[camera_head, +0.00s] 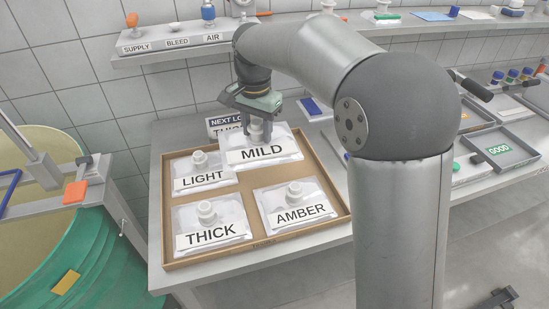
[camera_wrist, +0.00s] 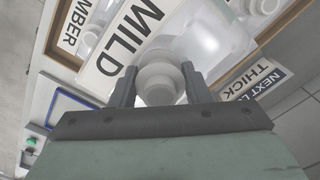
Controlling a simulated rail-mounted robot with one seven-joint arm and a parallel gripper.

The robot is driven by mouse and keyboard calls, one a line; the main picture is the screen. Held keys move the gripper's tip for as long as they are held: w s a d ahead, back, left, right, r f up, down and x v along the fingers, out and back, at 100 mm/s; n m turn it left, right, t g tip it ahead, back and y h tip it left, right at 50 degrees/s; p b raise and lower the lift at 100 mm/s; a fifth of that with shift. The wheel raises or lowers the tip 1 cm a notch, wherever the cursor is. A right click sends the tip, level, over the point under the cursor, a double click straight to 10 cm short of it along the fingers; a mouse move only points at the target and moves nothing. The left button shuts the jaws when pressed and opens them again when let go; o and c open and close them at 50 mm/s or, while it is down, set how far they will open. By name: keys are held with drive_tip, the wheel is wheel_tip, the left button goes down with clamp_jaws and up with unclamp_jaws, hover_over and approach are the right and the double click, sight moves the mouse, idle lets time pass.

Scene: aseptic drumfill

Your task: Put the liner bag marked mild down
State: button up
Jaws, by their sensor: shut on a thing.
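The liner bag marked MILD (camera_head: 264,152) is a clear pouch with a white label and a white spout, at the back right of the brown tray (camera_head: 166,215). My gripper (camera_head: 261,137) is above it, shut on its spout. In the wrist view the fingers (camera_wrist: 158,88) stand on either side of the round white spout (camera_wrist: 160,80), with the MILD label (camera_wrist: 122,38) beside it.
Bags marked LIGHT (camera_head: 203,180), THICK (camera_head: 211,233) and AMBER (camera_head: 300,214) lie in the same tray. A NEXT LOT sign (camera_head: 224,124) stands behind it. A green drum (camera_head: 85,265) is at left, a shelf (camera_head: 170,47) above, and trays with a GOOD label (camera_head: 499,149) at right.

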sight(245, 140)
drive_tip(key=a, duration=0.2)
drive_tip(key=s+a+f, duration=0.1)
drive_tip(key=shift+w+f+n, duration=0.2)
drive_tip(key=shift+w+n, duration=0.1)
drive_tip(key=shift+w, duration=0.05)
drive_tip(key=w+d+f, duration=0.1)
drive_tip(key=w, duration=0.1)
drive_tip(key=w+d+f+p, duration=0.1)
drive_tip(key=w, duration=0.1)
drive_tip(key=w+d+f+p, duration=0.1)
drive_tip(key=w, duration=0.1)
drive_tip(key=shift+w+d, duration=0.2)
drive_tip(key=shift+d, duration=0.15)
drive_tip(key=w+d+f, duration=0.1)
drive_tip(key=f, duration=0.1)
drive_tip(key=w+f+p, duration=0.1)
drive_tip(key=w+f, duration=0.1)
drive_tip(key=w+d+f, duration=0.1)
drive_tip(key=f, duration=0.1)
drive_tip(key=shift+w+d+f, duration=0.15)
drive_tip(key=shift+w+d, duration=0.2)
drive_tip(key=shift+w+f+p, duration=0.15)
drive_tip(key=shift+f+p, duration=0.2)
drive_tip(key=shift+f, duration=1.3)
drive_tip(key=shift+f, duration=0.15)
drive_tip(key=o, duration=1.4)
drive_tip(key=shift+f, duration=0.1)
